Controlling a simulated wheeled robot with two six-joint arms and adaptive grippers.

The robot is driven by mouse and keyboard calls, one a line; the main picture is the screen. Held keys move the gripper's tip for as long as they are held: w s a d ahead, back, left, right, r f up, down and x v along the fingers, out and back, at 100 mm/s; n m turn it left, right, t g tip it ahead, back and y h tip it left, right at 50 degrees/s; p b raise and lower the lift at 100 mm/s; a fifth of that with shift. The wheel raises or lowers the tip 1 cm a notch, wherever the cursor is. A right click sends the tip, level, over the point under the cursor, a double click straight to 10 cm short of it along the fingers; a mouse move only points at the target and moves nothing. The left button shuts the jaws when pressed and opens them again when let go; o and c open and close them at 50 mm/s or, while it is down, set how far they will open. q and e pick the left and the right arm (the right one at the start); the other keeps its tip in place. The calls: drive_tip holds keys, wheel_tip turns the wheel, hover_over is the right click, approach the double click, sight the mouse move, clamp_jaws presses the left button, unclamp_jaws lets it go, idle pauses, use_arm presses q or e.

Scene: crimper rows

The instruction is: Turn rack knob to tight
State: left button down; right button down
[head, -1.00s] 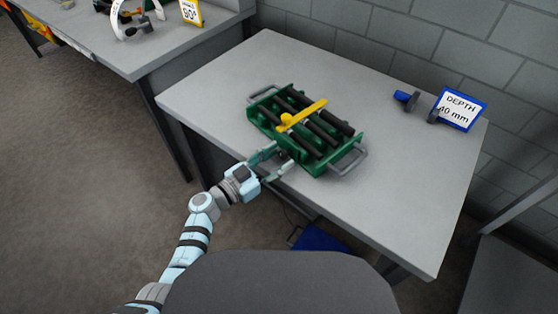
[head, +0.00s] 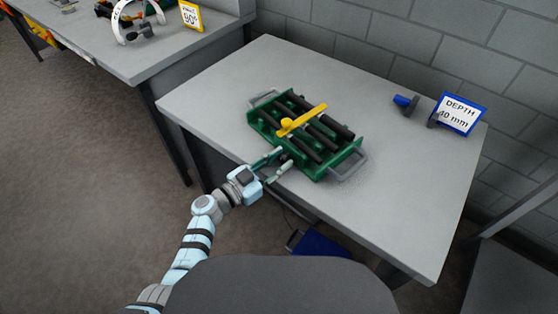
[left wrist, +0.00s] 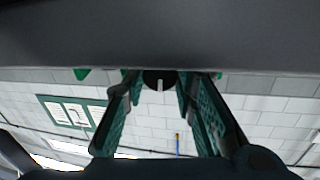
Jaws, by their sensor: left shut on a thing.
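The green rack (head: 325,172) lies on the grey table, with black rods along it and a yellow bar (head: 310,115) across the top. My left gripper (head: 283,161) is at the rack's near end, its two fingers shut around the small dark rack knob there. In the left wrist view the round black knob (left wrist: 153,78) shows between the far ends of my left gripper's fingers (left wrist: 160,88). A pale mark on it points down in that picture. The head view hides most of the knob behind the fingers. My right gripper is out of view.
The table (head: 400,200) is clear around the rack. A blue-framed sign (head: 460,112) reading "DEPTH 40 mm" stands at the back right, beside a blue and dark tool (head: 405,102). Another bench (head: 150,55) with tools stands at the upper left.

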use_arm(q)
drive_tip(key=m, duration=0.2)
drive_tip(key=shift+m+p, duration=0.3)
drive_tip(key=shift+p, duration=0.05)
drive_tip(key=shift+m, duration=1.7)
drive_tip(key=c, duration=1.3)
unclamp_jaws()
drive_tip(key=shift+f, duration=0.1)
